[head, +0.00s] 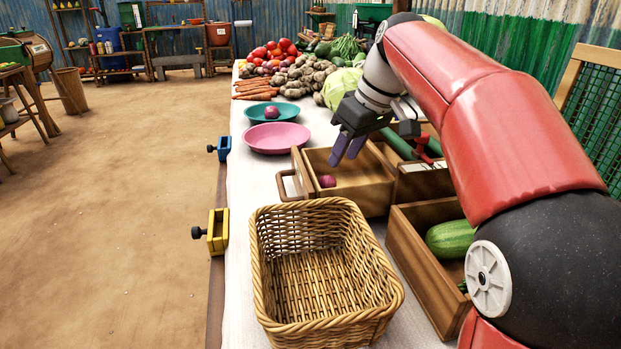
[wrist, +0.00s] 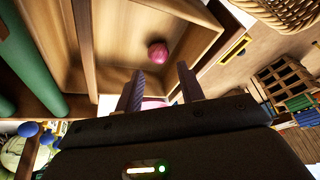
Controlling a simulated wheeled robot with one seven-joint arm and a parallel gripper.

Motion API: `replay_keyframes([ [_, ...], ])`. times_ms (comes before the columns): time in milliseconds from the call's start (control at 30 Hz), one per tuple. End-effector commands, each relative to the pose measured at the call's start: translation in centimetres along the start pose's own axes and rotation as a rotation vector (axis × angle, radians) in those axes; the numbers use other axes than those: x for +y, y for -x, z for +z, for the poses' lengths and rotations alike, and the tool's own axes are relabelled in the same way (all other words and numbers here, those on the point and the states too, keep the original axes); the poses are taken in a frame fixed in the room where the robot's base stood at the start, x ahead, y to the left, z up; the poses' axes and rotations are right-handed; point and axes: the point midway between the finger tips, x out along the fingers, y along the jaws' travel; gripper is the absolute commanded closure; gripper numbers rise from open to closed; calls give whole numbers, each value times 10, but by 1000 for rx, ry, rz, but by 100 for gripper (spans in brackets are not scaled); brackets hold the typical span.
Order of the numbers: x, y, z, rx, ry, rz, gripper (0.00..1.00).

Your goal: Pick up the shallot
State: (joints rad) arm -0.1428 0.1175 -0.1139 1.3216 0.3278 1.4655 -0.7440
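A small round pink-purple shallot (head: 327,181) lies on the floor of an open wooden drawer (head: 362,190), near its left front side. It also shows in the wrist view (wrist: 157,51), beyond my fingertips and roughly between their lines. My gripper (head: 345,154) hangs above the drawer, fingers pointing down, apart from the shallot. In the wrist view its two fingers (wrist: 159,86) are spread with nothing held between them. A similar larger purple bulb (head: 272,112) sits in a teal bowl (head: 255,117) farther back.
A pink plate (head: 277,149) stands left of the drawer. An empty wicker basket (head: 262,262) stands in front. A wooden crate (head: 407,262) with a striped green vegetable (head: 450,238) is at right. Vegetables are heaped at the back. Blue (head: 223,147) and yellow (head: 216,232) clamps grip the table's left edge.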

Motion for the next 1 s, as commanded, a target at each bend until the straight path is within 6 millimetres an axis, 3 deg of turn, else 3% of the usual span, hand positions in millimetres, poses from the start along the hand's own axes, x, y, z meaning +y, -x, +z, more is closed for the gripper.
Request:
replay_keyframes([
  [600,4,-76,1,4,-1,4,62],
  [900,5,-82,1,5,-2,6,62],
  [1000,5,-82,1,5,-2,6,72],
])
